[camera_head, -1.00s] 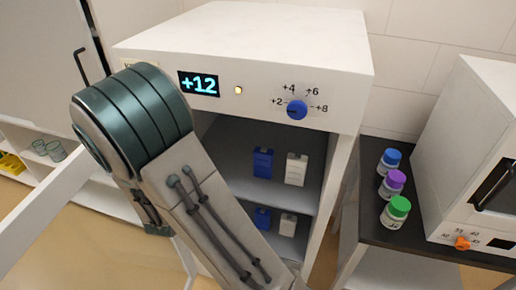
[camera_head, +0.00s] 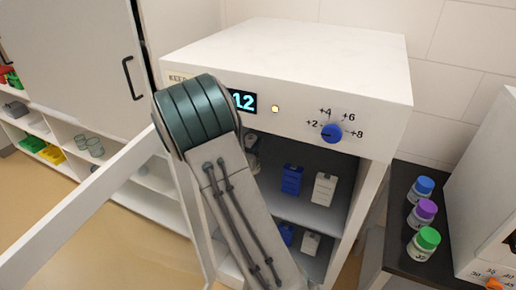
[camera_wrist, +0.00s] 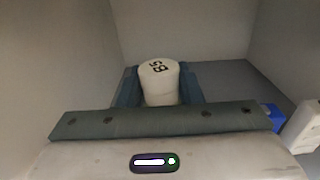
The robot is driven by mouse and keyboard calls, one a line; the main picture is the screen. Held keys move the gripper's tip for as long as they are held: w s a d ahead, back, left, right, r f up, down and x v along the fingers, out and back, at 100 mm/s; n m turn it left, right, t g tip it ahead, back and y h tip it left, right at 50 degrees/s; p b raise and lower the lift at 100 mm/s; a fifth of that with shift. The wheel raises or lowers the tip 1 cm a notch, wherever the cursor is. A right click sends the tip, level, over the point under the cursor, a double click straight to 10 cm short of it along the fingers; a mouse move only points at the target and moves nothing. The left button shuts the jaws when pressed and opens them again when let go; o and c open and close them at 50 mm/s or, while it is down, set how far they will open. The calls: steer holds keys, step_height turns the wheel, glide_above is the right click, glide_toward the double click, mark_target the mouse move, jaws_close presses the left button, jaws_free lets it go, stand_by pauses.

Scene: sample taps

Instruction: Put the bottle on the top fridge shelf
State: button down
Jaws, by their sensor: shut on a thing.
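In the wrist view my gripper (camera_wrist: 160,88) is shut on the bottle (camera_wrist: 160,82), with a finger on each side. The bottle has a white top marked B5 and looks upright. It is inside the white fridge (camera_head: 290,60), above the top shelf (camera_wrist: 225,88). I cannot tell whether its base touches the shelf. In the head view my arm crosses in front of the fridge opening and hides most of the left of the top shelf (camera_head: 290,208).
A blue box (camera_head: 291,179) and a white box (camera_head: 323,189) stand on the top shelf, right of my gripper. More boxes are on the lower shelf. The fridge door (camera_head: 90,215) is open to the left. Capped jars (camera_head: 425,213) stand on a dark counter at right.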

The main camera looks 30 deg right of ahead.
steer(key=w+d+f+p, duration=0.2)
steer(key=w+d+f, duration=0.1)
steer(key=f, duration=0.4)
steer(key=shift+d, duration=0.4)
steer(key=shift+f, duration=0.15)
steer(key=c, duration=1)
jaws_free()
